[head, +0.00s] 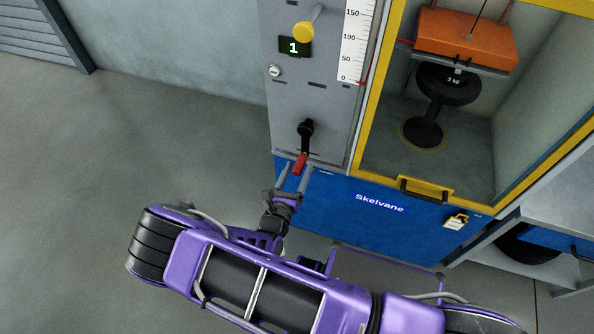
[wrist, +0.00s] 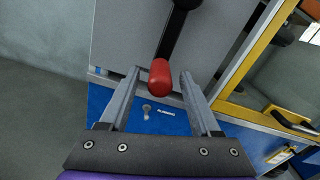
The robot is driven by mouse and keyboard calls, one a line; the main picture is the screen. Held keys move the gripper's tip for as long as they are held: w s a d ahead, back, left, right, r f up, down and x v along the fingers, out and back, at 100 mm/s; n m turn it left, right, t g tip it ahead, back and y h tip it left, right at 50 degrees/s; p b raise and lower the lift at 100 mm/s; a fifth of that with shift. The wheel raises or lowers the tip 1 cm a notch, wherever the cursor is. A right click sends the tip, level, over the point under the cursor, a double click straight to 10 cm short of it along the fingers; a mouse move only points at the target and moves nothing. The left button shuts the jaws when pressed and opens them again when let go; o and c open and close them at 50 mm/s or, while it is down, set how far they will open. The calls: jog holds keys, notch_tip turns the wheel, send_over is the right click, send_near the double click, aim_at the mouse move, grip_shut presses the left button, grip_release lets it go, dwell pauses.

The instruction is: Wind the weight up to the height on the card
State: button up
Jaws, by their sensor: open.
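A black crank (head: 306,130) with a red grip (head: 300,163) is on the grey panel, its grip hanging down. My gripper (head: 293,174) is open just below it. In the wrist view, the red grip (wrist: 160,76) is between the spread fingertips, with a gap on each side; I cannot tell how deep it sits between them. A white scale (head: 355,42) shows a red mark near 0. No height card is readable.
A yellow knob (head: 303,32) and a display (head: 294,48) reading 1 are above the crank. The cabinet's yellow door frame (head: 428,197) has a handle. A padlock-like tag (head: 456,221) hangs on the blue base (head: 340,205). Floor at left is clear.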

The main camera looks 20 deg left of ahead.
jog(key=shift+c, duration=0.3)
grip_shut()
dwell(1.1)
